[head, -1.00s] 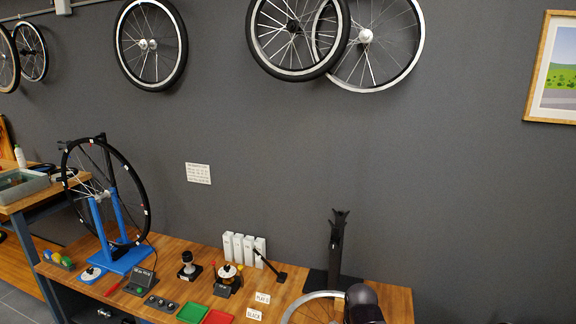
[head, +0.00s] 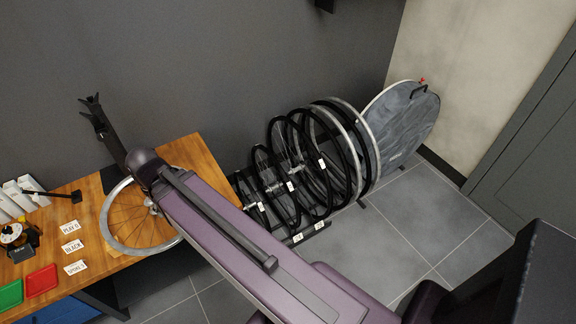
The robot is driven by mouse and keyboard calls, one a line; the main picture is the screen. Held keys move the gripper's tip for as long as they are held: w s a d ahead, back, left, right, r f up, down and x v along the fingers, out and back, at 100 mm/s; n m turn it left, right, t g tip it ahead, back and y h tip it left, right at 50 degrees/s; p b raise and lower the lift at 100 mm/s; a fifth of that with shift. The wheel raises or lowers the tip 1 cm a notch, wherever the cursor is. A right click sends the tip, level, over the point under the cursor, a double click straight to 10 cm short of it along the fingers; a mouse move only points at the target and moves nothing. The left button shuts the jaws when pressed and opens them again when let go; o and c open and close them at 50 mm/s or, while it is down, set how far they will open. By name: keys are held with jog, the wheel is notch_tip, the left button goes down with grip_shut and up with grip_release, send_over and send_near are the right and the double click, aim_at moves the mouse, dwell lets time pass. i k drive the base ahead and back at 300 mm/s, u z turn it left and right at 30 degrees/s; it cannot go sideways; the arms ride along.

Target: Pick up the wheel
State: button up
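A wheel (head: 104,220) with a silver rim and thin spokes lies flat on the wooden bench, near its right end. My purple arm link crosses in front of it and hides its right part. Several more wheels stand upright in a row in a floor rack (head: 309,233) right of the bench, most with black rims and some with white tags. The frames do not show which wheel is meant.
A grey round bag (head: 408,120) leans by the wall. Tiled floor (head: 420,215) is clear at right.

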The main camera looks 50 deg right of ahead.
aim_at(322, 167)
jog(key=z, duration=0.35)
jog(key=k, duration=0.25)
jog(key=z, duration=1.15)
jog(key=i, duration=0.6)
jog(key=z, duration=0.1)
